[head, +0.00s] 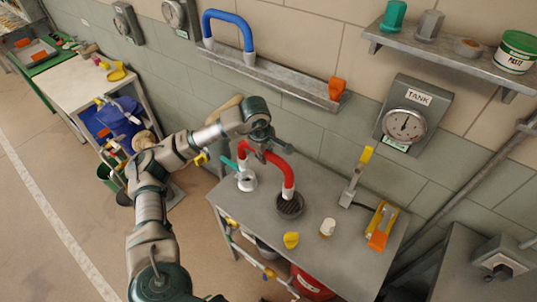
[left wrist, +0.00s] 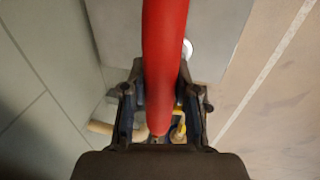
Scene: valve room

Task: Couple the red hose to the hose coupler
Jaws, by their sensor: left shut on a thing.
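The red hose (head: 276,159) is an arch with pale end fittings, above the grey bench. My left gripper (head: 262,149) is shut on it near the top of the arch, towards its left side. In the left wrist view the red hose (left wrist: 164,60) runs between the two fingers of my left gripper (left wrist: 162,125). The hose's right end is at a dark round fitting (head: 289,208) on the bench. Its left end is by a silver ring-shaped fitting (head: 246,182) with a teal handle, probably the hose coupler; I cannot tell whether they touch. My right gripper is out of view.
On the bench (head: 340,260) stand a yellow piece (head: 291,240), a small white jar (head: 327,228), a yellow-handled lever (head: 356,178) and an orange-and-yellow tool (head: 381,226). A tank gauge (head: 405,125) is to the right.

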